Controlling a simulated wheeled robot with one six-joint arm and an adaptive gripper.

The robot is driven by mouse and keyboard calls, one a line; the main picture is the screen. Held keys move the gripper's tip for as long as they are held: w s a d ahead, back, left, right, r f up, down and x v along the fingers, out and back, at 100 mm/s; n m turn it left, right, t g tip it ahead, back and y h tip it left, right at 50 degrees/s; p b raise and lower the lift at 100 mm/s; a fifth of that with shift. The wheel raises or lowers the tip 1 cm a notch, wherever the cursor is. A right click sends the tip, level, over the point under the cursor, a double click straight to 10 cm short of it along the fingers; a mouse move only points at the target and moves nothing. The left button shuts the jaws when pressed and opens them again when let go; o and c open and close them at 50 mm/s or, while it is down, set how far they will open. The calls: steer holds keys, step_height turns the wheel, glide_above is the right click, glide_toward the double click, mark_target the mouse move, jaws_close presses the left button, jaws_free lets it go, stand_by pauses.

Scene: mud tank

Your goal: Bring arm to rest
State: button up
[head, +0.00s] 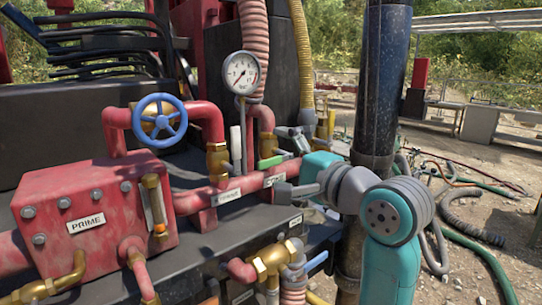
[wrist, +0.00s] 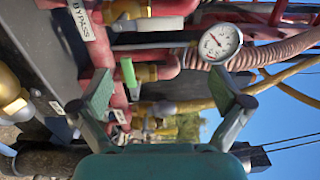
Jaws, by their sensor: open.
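My gripper (head: 280,161) is at the end of my teal and grey arm, in front of the red pipes at the middle of the head view. In the wrist view my gripper (wrist: 165,92) has its two padded fingers spread wide, with nothing between them held. A green-handled valve (head: 270,162) is close to the fingers in the head view. In the wrist view the green handle (wrist: 128,73) shows beyond and between the fingers, nearer the left one. I cannot tell the exact gap between fingers and pipework.
A pressure gauge (head: 241,73) stands above the red pipes. A blue handwheel (head: 159,120) and a red box labelled PRIME (head: 60,195) are at left. A dark vertical post (head: 380,90) stands just behind my arm. Hoses (head: 470,235) lie on open ground at right.

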stand_by(0.3)
steer(key=s+d+f+h, duration=0.2)
steer(key=f, duration=0.8)
steer(key=s+d+f+t+h, duration=0.1)
steer(key=s+d+f, duration=0.1)
steer(key=f, duration=0.8)
steer(key=s+d+f+h, duration=0.2)
steer(key=f, duration=0.7)
steer(key=s+d+f+n+h, duration=0.2)
steer(key=s+f, duration=0.5)
steer(key=s+d+f+n+h, duration=0.1)
steer(key=s+d+f, duration=0.1)
steer(key=s+f, duration=0.5)
steer(key=s+d+f+n+g+h, duration=0.1)
steer(key=s+n, duration=0.7)
steer(key=s, duration=2.1)
steer(key=shift+d+f+h, duration=0.5)
steer(key=shift+d, duration=0.05)
